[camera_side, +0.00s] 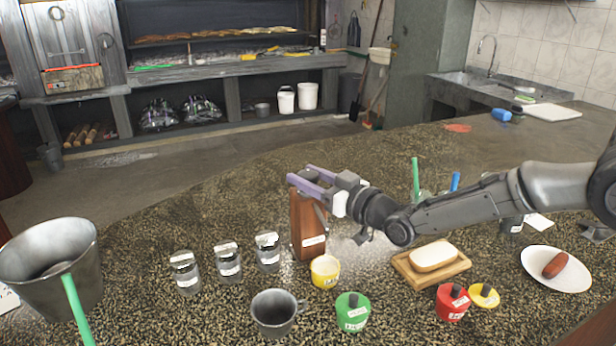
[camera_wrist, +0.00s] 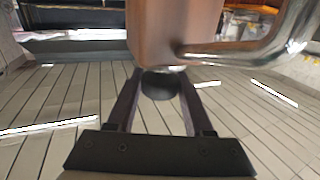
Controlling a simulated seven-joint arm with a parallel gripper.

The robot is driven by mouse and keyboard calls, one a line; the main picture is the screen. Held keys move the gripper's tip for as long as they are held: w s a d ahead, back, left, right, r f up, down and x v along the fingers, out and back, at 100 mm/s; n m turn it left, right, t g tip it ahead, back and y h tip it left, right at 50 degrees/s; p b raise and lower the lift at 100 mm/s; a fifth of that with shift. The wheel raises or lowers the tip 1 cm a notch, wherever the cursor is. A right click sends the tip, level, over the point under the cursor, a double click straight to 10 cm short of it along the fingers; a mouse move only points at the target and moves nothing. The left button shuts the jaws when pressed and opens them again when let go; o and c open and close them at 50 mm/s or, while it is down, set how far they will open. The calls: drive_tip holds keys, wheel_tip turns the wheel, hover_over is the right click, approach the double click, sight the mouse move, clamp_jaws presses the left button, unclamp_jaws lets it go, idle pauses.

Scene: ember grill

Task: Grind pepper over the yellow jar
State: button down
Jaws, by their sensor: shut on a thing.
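The pepper grinder is a tall brown block (camera_side: 309,228) with a white label near its bottom and a bent metal crank. It looks upright, just behind and left of the yellow jar (camera_side: 325,272); I cannot tell whether its base touches the counter. My gripper (camera_side: 304,180) has its purple fingers at the grinder's top, shut on it. In the wrist view the brown body (camera_wrist: 172,30) and metal crank fill the top, and a dark round knob (camera_wrist: 160,85) sits between my fingers (camera_wrist: 160,100). The yellow jar is open.
Several glass shakers (camera_side: 228,262) stand left of the grinder. A metal mug (camera_side: 275,312), green jar (camera_side: 352,311) and red jar (camera_side: 452,302) stand in front. Bread on a wooden board (camera_side: 434,257), a plated sausage (camera_side: 555,264) and a bucket (camera_side: 50,262) are around.

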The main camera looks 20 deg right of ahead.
drive_tip(key=m+h, duration=0.2)
drive_tip(key=h, duration=0.1)
drive_tip(key=m+t+h, duration=0.1)
drive_tip(key=m+h, duration=0.1)
drive_tip(key=h, duration=0.1)
drive_tip(key=shift+a, duration=0.2)
drive_tip(key=m+h, duration=0.2)
drive_tip(key=h, duration=0.1)
drive_tip(key=m+h, duration=0.2)
drive_tip(key=h, duration=0.1)
drive_tip(key=shift+g, duration=0.4)
drive_tip(key=m+g+h, duration=0.1)
drive_tip(key=m+h, duration=0.1)
drive_tip(key=h, duration=0.1)
drive_tip(key=m+g+h, duration=0.2)
drive_tip(key=h, duration=0.1)
drive_tip(key=shift+d, duration=0.1)
drive_tip(key=shift+d+m+g+h, duration=0.1)
drive_tip(key=shift+m+g+h, duration=1.1)
drive_tip(key=shift+m+g, duration=0.1)
drive_tip(key=shift+g+h, duration=0.3)
drive_tip(key=shift+g, duration=0.1)
drive_tip(key=shift+r+m+g, duration=0.2)
drive_tip(key=shift+m+g, duration=0.2)
drive_tip(key=shift+m, duration=0.2)
drive_tip(key=c, duration=0.5)
unclamp_jaws()
drive_tip(key=shift+d, duration=0.1)
drive_tip(key=shift+o, duration=1.1)
drive_tip(key=shift+f, duration=0.15)
